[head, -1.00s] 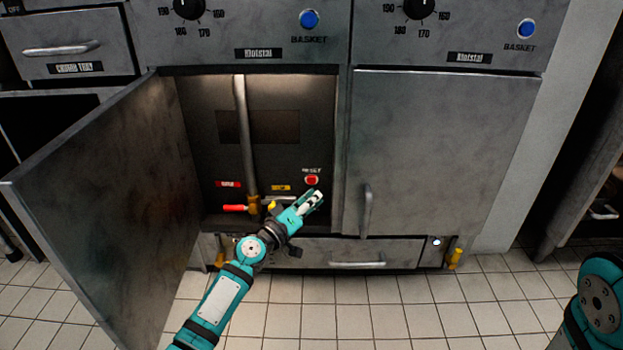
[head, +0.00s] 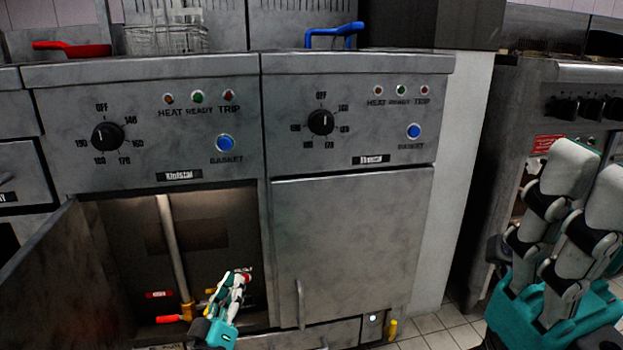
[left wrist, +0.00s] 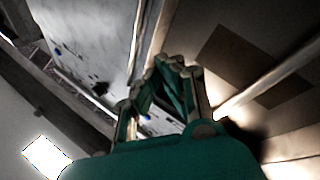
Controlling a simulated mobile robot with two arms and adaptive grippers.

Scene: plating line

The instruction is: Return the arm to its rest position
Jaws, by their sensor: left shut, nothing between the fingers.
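My left gripper (head: 240,280) is at the opening of the left fryer's lower cabinet (head: 120,230), in front of its right part. Its fingers are shut and empty; they also meet at the tips in the left wrist view (left wrist: 172,68). In the head view it covers most of the reset button. I cannot tell whether it touches anything. My right gripper (head: 588,185) stands at the right edge of the head view, fingers up, apart and with nothing between them.
The open cabinet door (head: 45,275) stands out to the left of my left gripper. Inside are a vertical pipe (head: 171,245) and a red-handled valve (head: 170,318). The right fryer's door (head: 355,240) is shut, with a handle (head: 300,304). A range (head: 540,95) stands at right.

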